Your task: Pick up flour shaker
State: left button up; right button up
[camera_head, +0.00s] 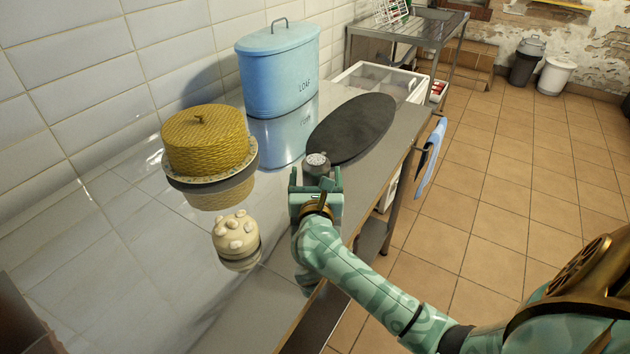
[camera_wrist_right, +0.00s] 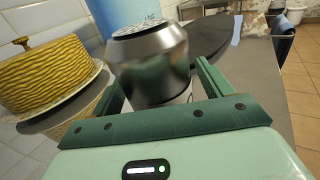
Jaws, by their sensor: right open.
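The flour shaker (camera_head: 317,161) is a small metal shaker with a pale perforated top, upright on the shiny metal counter (camera_head: 285,215). In the right wrist view the shaker (camera_wrist_right: 150,62) shows large, just ahead of the palm. My right gripper (camera_head: 315,177) is open, with one finger on each side of the shaker's lower part. I cannot tell whether the fingers touch it. Its base is partly hidden behind the gripper. My left gripper is not in view.
A yellow woven cake cover (camera_head: 205,140) on a plate and a round cream item with pale lumps (camera_head: 236,232) stand to the left. A blue loaf tin (camera_head: 278,70) stands behind. A dark oval board (camera_head: 352,128) lies just beyond the shaker. The counter's edge is close on the right.

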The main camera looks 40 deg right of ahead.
jog(key=c, duration=1.1)
jog(key=shift+r, duration=0.1)
jog(key=shift+c, duration=0.2)
